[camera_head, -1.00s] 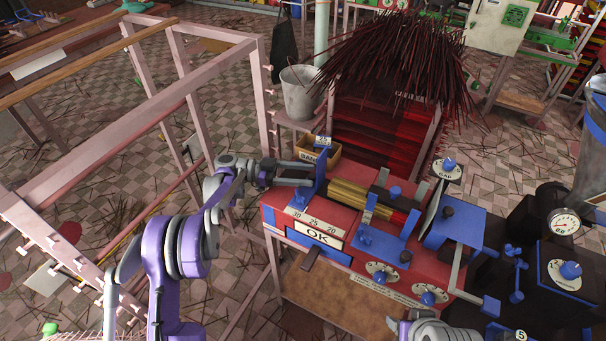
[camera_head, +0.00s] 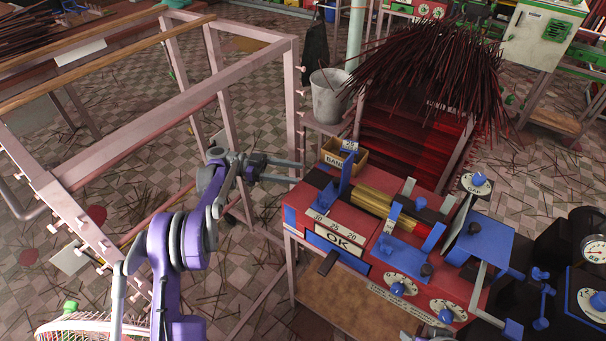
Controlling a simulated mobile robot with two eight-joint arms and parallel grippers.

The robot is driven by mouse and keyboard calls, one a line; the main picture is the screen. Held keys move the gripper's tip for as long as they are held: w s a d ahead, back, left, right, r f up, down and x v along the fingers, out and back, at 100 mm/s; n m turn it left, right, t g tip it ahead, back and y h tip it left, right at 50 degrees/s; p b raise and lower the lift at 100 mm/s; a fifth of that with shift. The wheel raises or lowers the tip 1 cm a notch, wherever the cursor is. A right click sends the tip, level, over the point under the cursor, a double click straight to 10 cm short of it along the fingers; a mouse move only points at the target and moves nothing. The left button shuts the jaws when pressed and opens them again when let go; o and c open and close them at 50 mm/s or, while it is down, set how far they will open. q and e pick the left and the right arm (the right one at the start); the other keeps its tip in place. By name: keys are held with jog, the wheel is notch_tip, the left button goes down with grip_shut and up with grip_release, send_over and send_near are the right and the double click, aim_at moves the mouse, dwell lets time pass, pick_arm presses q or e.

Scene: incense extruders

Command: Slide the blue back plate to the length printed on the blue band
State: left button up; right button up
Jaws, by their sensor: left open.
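The blue back plate (camera_head: 347,174) stands upright at the left end of the red machine, by the end of a gold bundle (camera_head: 375,201). A scale strip (camera_head: 335,230) reading 30, 25, 20 runs along the machine's front edge, above an OK sign (camera_head: 338,240). A small blue-edged tag (camera_head: 349,146) stands above the BANDS box (camera_head: 345,160); its print is too small to read. I cannot make out a length on any blue band. My left gripper (camera_head: 298,171) is open and empty, left of the back plate with a gap between. My right gripper is out of view.
A pinkish frame (camera_head: 292,90) with pegs stands left, near my left arm. A grey bucket (camera_head: 329,98) and a rack (camera_head: 412,135) topped with dark sticks stand behind the machine. Blue parts and dials (camera_head: 397,287) crowd its right side. Floor shows between frame and machine.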

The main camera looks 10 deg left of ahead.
pick_arm(q)
jog(key=shift+a, duration=0.1)
